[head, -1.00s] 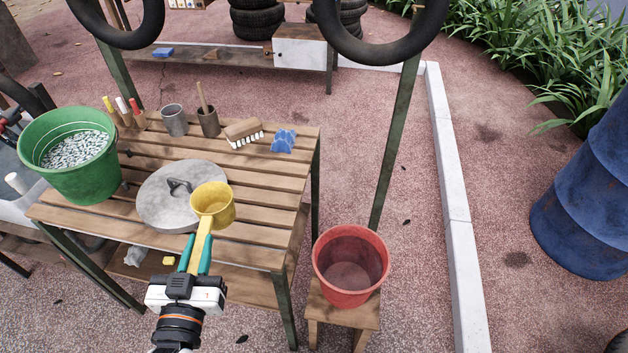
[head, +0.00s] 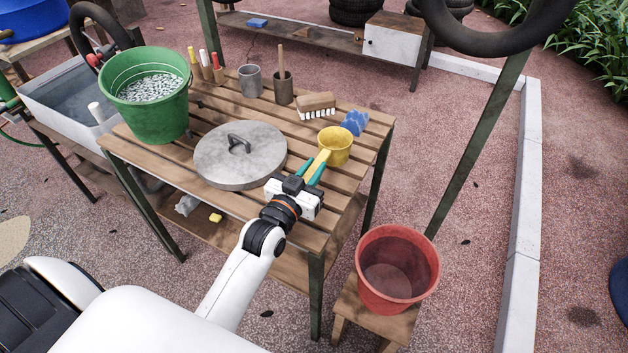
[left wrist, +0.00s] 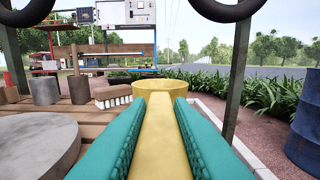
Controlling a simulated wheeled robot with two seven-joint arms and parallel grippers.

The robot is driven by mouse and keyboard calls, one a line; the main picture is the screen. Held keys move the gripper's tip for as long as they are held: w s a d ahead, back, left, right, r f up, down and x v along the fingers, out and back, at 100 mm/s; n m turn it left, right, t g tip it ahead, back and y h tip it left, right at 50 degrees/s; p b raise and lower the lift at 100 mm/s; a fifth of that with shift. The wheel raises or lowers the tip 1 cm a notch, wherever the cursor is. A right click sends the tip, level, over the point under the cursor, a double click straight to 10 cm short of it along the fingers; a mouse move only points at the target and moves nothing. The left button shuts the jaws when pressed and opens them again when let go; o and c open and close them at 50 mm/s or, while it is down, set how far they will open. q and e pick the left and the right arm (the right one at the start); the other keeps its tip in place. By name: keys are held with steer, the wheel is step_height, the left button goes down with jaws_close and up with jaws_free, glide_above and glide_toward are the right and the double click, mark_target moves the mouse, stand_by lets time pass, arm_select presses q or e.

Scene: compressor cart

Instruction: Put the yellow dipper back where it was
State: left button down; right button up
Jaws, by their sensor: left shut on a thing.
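The yellow dipper (head: 335,146) has a round cup and a flat handle. My left gripper (head: 316,172) is shut on its handle, with a teal finger on each side. The cup points away from the gripper, over the right part of the slatted table, near the blue sponge-like piece (head: 354,122). Whether the cup touches the slats I cannot tell. In the left wrist view the dipper's handle (left wrist: 158,140) runs straight ahead between the fingers, and the cup stands at its far end. My right gripper is not in view.
A round grey lid (head: 215,165) lies left of the dipper. A green bucket (head: 140,110) of pale pieces stands at the table's left. A brush (head: 316,101), a grey cup (head: 250,82) and a brown cup (head: 284,91) stand behind. A red bucket (head: 402,262) sits on a low stool at right.

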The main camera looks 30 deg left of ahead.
arm_select(q)
steer(key=shift+f, duration=1.8)
steer(key=c, duration=1.3)
jaws_free()
steer(key=s, duration=1.2)
steer(key=shift+a+b, duration=0.15)
steer(key=shift+b, duration=0.3)
